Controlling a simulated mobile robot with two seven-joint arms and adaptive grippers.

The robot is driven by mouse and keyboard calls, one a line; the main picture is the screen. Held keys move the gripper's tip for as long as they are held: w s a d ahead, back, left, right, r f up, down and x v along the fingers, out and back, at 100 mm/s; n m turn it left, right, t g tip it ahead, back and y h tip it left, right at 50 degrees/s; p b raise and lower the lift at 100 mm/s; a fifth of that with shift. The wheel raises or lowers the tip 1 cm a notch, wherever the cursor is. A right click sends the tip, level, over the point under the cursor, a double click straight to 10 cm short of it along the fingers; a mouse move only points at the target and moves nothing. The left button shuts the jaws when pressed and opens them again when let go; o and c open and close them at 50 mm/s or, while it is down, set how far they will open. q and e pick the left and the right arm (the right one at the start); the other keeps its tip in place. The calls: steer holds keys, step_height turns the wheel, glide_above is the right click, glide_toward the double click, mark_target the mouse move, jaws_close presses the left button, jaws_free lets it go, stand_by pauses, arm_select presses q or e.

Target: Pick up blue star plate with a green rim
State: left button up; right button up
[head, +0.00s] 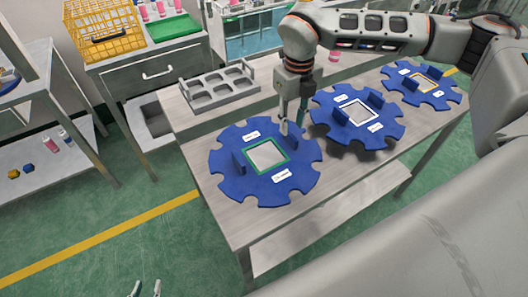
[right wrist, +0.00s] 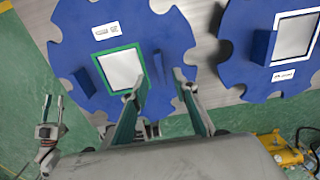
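The blue star plate with a green rim (head: 222,177) lies flat on the metal table, with a green-framed grey square in its middle. It also shows in the right wrist view (right wrist: 165,30). It has two upright blue tabs, one on each side of the square. My right gripper (head: 292,126) is over the plate's right part. In the right wrist view its fingers (right wrist: 158,80) are apart, with the right-hand tab (right wrist: 159,68) between them, and hold nothing visible. My left gripper (head: 147,289) is at the bottom edge, away from the table, its fingers apart and empty.
A white-rimmed blue star plate (head: 335,124) lies close on the right, and a yellow-rimmed one (head: 400,84) beyond it. A yellow basket (head: 104,33) sits on another bench.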

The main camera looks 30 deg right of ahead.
mark_target(291, 134)
steer(key=shift+w+f, duration=0.15)
steer(key=shift+f, duration=2.6)
steer(key=shift+r, duration=0.1)
jaws_close()
